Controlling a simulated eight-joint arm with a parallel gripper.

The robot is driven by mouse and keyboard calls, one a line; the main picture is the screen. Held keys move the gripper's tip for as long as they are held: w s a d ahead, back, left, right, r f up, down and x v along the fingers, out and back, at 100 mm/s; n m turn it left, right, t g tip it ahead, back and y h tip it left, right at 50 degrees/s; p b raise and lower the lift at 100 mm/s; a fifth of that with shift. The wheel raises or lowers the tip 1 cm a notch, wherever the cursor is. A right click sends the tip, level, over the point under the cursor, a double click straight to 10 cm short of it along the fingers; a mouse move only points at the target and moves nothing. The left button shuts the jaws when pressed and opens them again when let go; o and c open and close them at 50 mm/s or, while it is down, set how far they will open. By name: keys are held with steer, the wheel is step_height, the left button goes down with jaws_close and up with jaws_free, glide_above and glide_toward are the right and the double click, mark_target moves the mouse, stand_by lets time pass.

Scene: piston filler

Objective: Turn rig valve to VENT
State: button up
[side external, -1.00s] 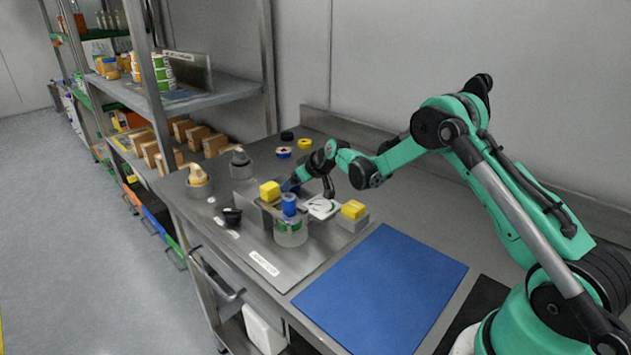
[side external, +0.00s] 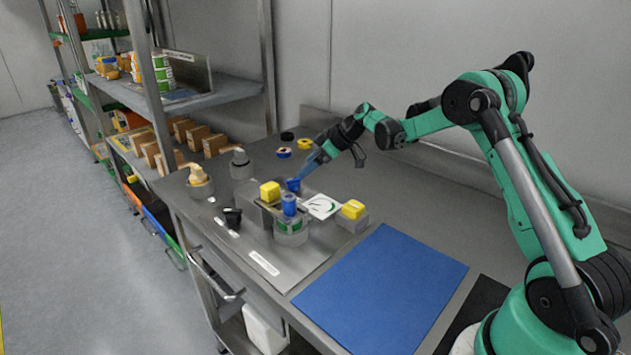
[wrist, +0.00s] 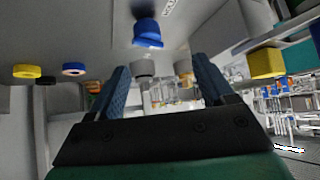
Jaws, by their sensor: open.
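The rig stands on a grey metal plate (side external: 262,262). A blue knob (side external: 293,184) sits at the rig's back, near a white card (side external: 321,206) with a green arc; it looks like the valve, but its setting is too small to read. The blue knob also shows in the wrist view (wrist: 148,33), ahead of the fingers and apart from them. My gripper (side external: 309,164) is above and behind the knob, tilted down toward it. In the wrist view its blue fingers (wrist: 160,64) are spread with nothing between them.
Yellow blocks (side external: 270,191) (side external: 353,209) flank the card. A clear jar (side external: 291,232) with a blue top (side external: 289,204) stands in front. Pump bottles (side external: 200,181) are at left and tape rings (side external: 305,144) behind. The blue mat (side external: 383,290) is clear.

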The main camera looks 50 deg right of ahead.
steer(key=s+a+r+m+g+h, duration=0.1)
steer(key=s+a+r+m+h, duration=0.15)
steer(key=s+a+r, duration=0.6)
steer(key=s+a+m+h, duration=0.1)
steer(key=s+a, duration=0.5)
steer(key=s, duration=0.6)
steer(key=shift+f+m, duration=0.2)
steer(key=shift+m, duration=0.65)
steer(key=shift+d+h, duration=0.1)
steer(key=shift+h, duration=0.15)
